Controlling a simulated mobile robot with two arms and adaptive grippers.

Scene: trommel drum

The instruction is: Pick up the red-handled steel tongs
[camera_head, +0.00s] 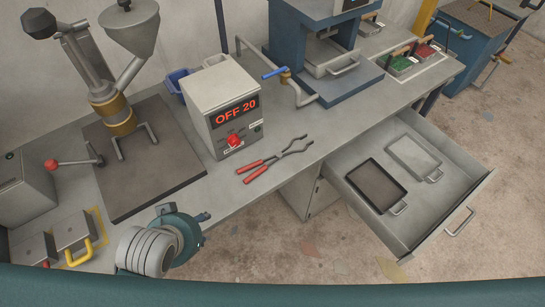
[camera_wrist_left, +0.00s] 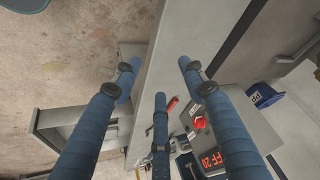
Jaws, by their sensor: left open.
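The steel tongs (camera_head: 280,157) with red handles lie flat on the grey bench, in front of the control box, handles toward the lower left and steel jaws toward the right. In the left wrist view a red handle (camera_wrist_left: 172,104) shows beside the middle finger; the rest of the tongs is mostly hidden there. My left gripper (camera_head: 203,217) is at the bench's front edge, lower left of the tongs and apart from them. In the left wrist view its blue fingers (camera_wrist_left: 160,72) are spread with nothing between them. My right gripper is not in view.
The control box (camera_head: 222,112) reading OFF 20 stands just behind the tongs. A dark mat (camera_head: 150,185) with a press is to the left. An open drawer (camera_head: 375,225) holding two trays juts out at right. A blue press (camera_head: 330,75) stands farther back.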

